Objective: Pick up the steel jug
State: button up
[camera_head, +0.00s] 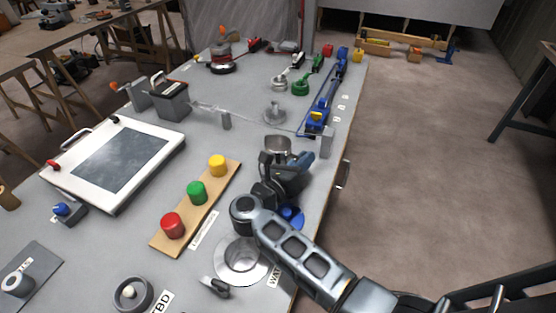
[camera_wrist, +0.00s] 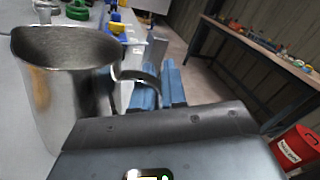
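The steel jug (camera_head: 278,147) stands on the grey bench near its right edge, in the head view. It fills the left of the wrist view (camera_wrist: 72,85), seen from close by, with its open mouth upward. Its handle (camera_wrist: 142,76) reaches right, to the blue fingers of my gripper (camera_wrist: 159,88). The fingers have a narrow gap, and the handle's outer part runs down at this gap. I cannot tell if they press on it. In the head view my gripper (camera_head: 301,162) is just right of the jug; my dark wrist hides part of the contact area.
A board with red, green and yellow knobs (camera_head: 197,193) lies left of my arm. A white-framed panel (camera_head: 118,163) is farther left. A grey cylinder (camera_head: 326,142) stands right of the jug, and blue clamps (camera_head: 318,118) lie beyond.

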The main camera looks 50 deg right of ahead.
jog(key=shift+r, duration=0.25)
grip_shut()
jog(key=s+d+r+b, duration=0.2)
jog(key=s+d+r, duration=0.5)
jog(key=s+r, duration=0.2)
jog(key=shift+r, duration=0.8)
dwell(0.6)
jog(key=shift+s, duration=0.15)
